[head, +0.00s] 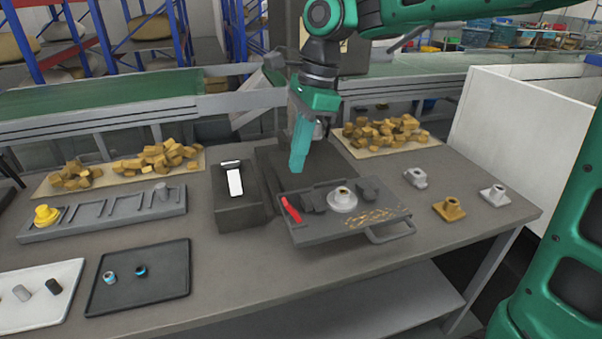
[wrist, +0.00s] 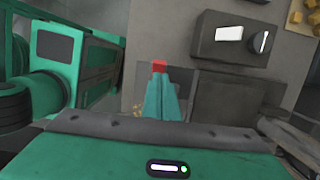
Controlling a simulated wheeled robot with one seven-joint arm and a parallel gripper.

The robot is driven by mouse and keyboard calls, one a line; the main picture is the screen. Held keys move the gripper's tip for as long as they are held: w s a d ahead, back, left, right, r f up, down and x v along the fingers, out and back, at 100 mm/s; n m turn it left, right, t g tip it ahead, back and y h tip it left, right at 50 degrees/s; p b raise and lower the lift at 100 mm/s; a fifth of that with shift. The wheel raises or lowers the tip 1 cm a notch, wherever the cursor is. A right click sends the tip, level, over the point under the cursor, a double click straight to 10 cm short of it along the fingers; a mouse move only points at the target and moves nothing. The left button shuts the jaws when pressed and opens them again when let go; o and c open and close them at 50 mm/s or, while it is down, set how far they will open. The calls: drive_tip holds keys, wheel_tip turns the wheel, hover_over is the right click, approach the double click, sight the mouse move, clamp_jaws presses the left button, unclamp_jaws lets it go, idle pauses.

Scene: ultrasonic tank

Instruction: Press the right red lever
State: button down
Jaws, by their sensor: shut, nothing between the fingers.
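One red lever (head: 290,209) shows at the left edge of the dark tray-like lid (head: 345,228); I see no second red lever. My gripper (head: 297,167) is shut and empty, its teal fingers pointing down above and behind the lever in the head view, with a visible gap between them. In the wrist view a red piece (wrist: 159,66), likely the lever, shows just past my closed fingertips (wrist: 161,78). The fingers hide part of it, and I cannot tell from this view whether they touch.
A dark control box (head: 240,212) with a white panel stands left of the lid. On the lid are a light round flanged part (head: 342,200) and dark blocks; a handle (head: 390,234) juts from its front. Metal parts (head: 449,208) sit to the right.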

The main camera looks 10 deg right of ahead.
drive_tip(key=shift+a+r, duration=0.15)
drive_tip(key=shift+r, duration=0.6)
drive_tip(key=shift+a+r, duration=0.15)
drive_tip(key=shift+r, duration=0.55)
drive_tip(key=s+d+f+n, duration=0.3)
drive_tip(key=d, duration=0.8)
drive_tip(key=s+d+f+n+h, duration=0.1)
drive_tip(key=s+d+f+n, duration=0.2)
drive_tip(key=s+d, duration=0.7)
drive_tip(key=s+d+f+n+h, duration=0.1)
drive_tip(key=s+d+f+n, duration=0.3)
drive_tip(key=s+d+f, duration=0.4)
drive_tip(key=s+d, duration=0.2)
drive_tip(key=shift+s+d+f, duration=0.25)
drive_tip(key=shift+s, duration=0.05)
